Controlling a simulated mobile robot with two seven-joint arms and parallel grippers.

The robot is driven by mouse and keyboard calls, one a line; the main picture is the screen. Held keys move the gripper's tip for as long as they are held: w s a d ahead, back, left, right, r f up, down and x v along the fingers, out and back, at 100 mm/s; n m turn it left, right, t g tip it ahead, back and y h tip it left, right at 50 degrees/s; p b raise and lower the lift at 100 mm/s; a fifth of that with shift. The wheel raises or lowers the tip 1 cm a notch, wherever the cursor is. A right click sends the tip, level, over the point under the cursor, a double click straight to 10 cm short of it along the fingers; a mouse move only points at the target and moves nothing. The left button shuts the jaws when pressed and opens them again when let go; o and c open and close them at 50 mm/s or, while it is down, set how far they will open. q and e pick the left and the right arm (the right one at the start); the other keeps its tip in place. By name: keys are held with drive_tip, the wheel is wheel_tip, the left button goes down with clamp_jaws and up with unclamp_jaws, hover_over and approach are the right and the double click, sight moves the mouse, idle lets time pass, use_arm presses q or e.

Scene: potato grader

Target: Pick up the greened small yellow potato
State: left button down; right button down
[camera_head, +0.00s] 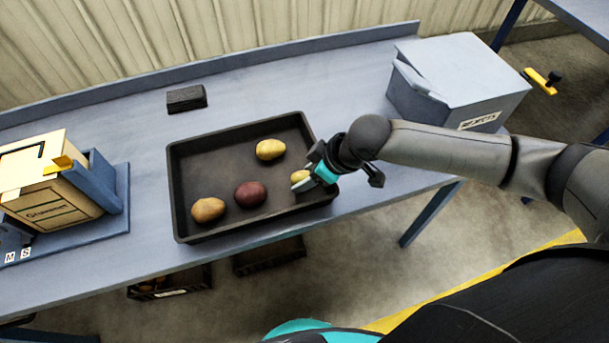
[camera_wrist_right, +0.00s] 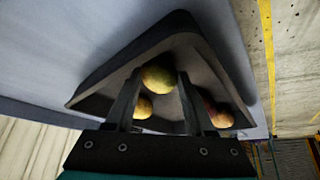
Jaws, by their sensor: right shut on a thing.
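My right gripper (camera_head: 301,184) is over the right end of the black tray (camera_head: 180,190), shut on a small yellow potato (camera_head: 299,176). In the right wrist view the held potato (camera_wrist_right: 158,79) is yellow with a greenish tint and sits between the two fingertips (camera_wrist_right: 157,88). In the head view the gripper hides part of it. I cannot tell whether it touches the tray floor. Another yellow potato (camera_head: 270,149), a dark red potato (camera_head: 250,194) and a tan potato (camera_head: 208,210) lie in the tray. My left gripper is not in view.
A grey lidded box (camera_head: 450,85) stands on the table (camera_head: 145,150) at the right. A dark block (camera_head: 186,98) lies behind the tray. A yellow-and-wood device (camera_head: 50,185) stands at the left. Dark crates (camera_head: 270,257) sit below the table.

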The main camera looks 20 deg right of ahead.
sight(306, 176)
wheel_tip(306, 176, up, 20)
drive_tip(key=p, duration=0.4)
